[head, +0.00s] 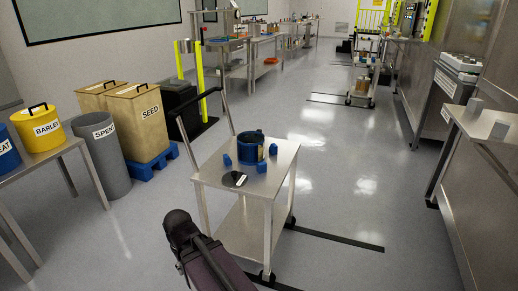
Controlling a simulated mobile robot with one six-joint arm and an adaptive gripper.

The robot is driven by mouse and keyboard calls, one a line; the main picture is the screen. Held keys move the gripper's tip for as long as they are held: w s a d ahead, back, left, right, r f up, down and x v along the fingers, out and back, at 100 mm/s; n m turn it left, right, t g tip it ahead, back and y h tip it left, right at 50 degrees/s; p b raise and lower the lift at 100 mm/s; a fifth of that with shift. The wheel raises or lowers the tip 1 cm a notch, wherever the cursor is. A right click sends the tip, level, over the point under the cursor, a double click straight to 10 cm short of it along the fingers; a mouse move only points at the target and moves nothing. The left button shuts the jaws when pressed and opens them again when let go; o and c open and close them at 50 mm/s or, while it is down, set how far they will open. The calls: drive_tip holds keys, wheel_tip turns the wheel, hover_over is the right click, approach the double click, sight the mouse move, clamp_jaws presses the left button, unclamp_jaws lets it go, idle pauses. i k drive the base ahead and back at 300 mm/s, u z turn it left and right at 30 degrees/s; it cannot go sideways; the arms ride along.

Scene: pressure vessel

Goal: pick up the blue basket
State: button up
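A round blue container (249,150), which looks like the blue basket, stands upright on the top of a metal cart (208,171) in the head view. Its inside looks dark, and its details are too small to tell. Small blue pieces stand around it: one at its left (227,160), one at its front (261,167) and one at its right (273,149). A dark joint of my arm (181,228) shows below and left of the cart, apart from the basket. I see no gripper fingers.
A black disc (234,180) with a pale mark lies near the cart's front edge. The cart's push handle (181,128) rises at its left. Bins, a SEED box (142,125) and a table stand left. Steel benches line the right. Floor (345,185) right of the cart is clear.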

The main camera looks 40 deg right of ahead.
sight(253, 145)
drive_tip(key=u, duration=0.3)
drive_tip(key=k, duration=0.15)
drive_tip(key=z, duration=2.7)
drive_tip(key=i, duration=0.7)
